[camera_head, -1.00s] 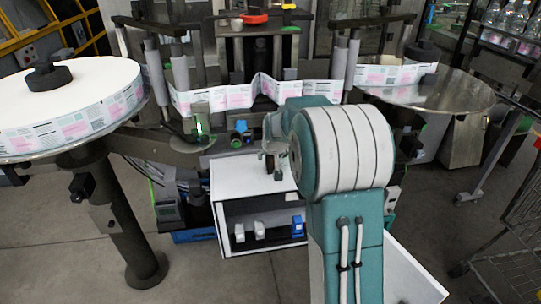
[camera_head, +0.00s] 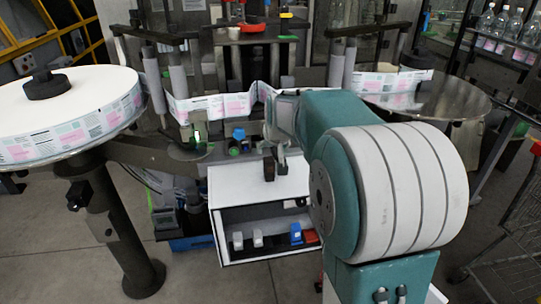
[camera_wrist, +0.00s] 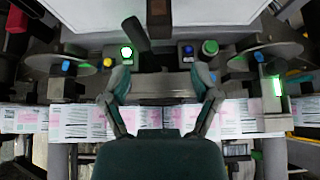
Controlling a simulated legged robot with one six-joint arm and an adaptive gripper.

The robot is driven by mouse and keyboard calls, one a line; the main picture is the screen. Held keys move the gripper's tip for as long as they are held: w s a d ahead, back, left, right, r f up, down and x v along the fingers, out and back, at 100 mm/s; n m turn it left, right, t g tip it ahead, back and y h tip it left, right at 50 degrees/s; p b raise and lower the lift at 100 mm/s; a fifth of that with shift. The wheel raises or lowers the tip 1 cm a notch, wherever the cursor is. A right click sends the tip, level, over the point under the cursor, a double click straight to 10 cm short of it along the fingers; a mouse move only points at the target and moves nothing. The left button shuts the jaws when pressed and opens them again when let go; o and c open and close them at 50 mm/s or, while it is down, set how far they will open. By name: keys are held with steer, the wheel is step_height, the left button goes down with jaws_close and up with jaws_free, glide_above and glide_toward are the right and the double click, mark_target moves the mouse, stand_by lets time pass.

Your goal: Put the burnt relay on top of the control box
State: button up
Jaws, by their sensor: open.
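The control box (camera_head: 218,189) is a white box with an open front, in the middle of the head view. A dark brown block that looks like the burnt relay (camera_head: 269,170) stands on its white top, near the back edge. In the wrist view the dark block (camera_wrist: 159,12) is at the top edge, partly cut off, against the white top (camera_wrist: 210,12). My gripper (camera_wrist: 161,76) is open, with nothing between its fingers, and apart from the block. In the head view my gripper (camera_head: 279,150) is just behind the block and partly hidden by my arm.
Inside the box stand white relays (camera_head: 238,240), a blue relay (camera_head: 296,234) and a red one (camera_head: 311,237). Coloured buttons (camera_head: 238,134) and a label strip (camera_head: 215,106) lie behind the box. A large label reel (camera_head: 70,110) is at left, a metal disc (camera_head: 455,100) at right.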

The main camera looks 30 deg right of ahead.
steer(key=s+a+r+n+y, duration=0.1)
steer(key=s+a+r, duration=0.1)
steer(key=s+a, duration=0.35)
steer(key=s+a+r, duration=0.3)
steer(key=s+a, duration=0.1)
steer(key=s, duration=0.3)
steer(key=s+a+f+n, duration=0.1)
steer(key=s+a+f, duration=0.1)
steer(key=s, duration=0.6)
steer(key=s+a+f+n, duration=0.1)
steer(key=s+a+f, duration=0.1)
steer(key=s+a, duration=0.3)
steer(key=s, duration=0.3)
steer(key=shift+s+g+y, duration=0.3)
steer(key=shift+g+y, duration=0.1)
